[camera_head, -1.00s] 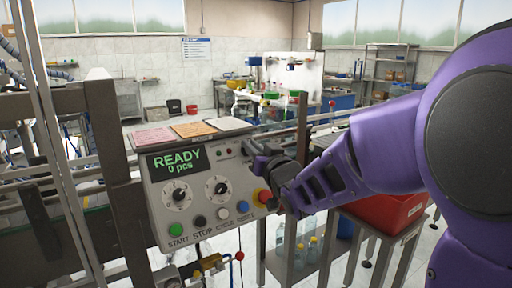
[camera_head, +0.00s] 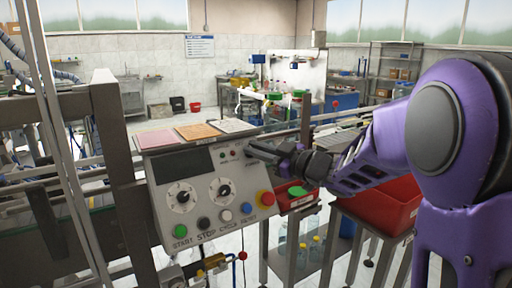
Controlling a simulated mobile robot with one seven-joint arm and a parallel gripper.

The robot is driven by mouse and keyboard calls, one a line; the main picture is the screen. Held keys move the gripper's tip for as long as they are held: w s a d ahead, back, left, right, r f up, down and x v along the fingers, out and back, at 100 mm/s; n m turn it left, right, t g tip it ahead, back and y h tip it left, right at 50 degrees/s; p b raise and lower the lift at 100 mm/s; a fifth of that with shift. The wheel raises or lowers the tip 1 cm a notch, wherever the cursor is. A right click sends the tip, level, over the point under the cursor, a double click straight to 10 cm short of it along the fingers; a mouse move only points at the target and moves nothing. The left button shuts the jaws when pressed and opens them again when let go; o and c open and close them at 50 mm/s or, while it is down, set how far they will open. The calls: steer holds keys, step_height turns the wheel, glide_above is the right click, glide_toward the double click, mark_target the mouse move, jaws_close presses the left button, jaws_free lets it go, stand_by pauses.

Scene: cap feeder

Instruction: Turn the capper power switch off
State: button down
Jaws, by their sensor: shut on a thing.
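The grey capper control panel (camera_head: 240,190) stands at centre left with a dark, blank display (camera_head: 184,165). Below the display are two dials (camera_head: 181,196) and a row of coloured buttons. My gripper (camera_head: 254,152) reaches in from the right to the panel's upper right corner. Its jaws are shut at the panel face, on what I take to be the power switch. The fingers hide the switch, so its position does not show.
Colour cards (camera_head: 198,131) lie on the panel's top. A red crate (camera_head: 386,202) stands under my arm at the right. A metal post (camera_head: 306,120) rises just behind my gripper.

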steer(key=shift+f+n, duration=0.2)
steer(key=shift+n, duration=0.1)
steer(key=c, duration=0.9)
jaws_free()
steer(key=shift+a, duration=0.1)
steer(key=shift+r, duration=0.1)
steer(key=shift+s+d, duration=0.1)
steer(key=shift+d, duration=0.15)
steer(key=p+v, duration=0.1)
steer(key=v, duration=1.6)
steer(key=shift+d, duration=0.1)
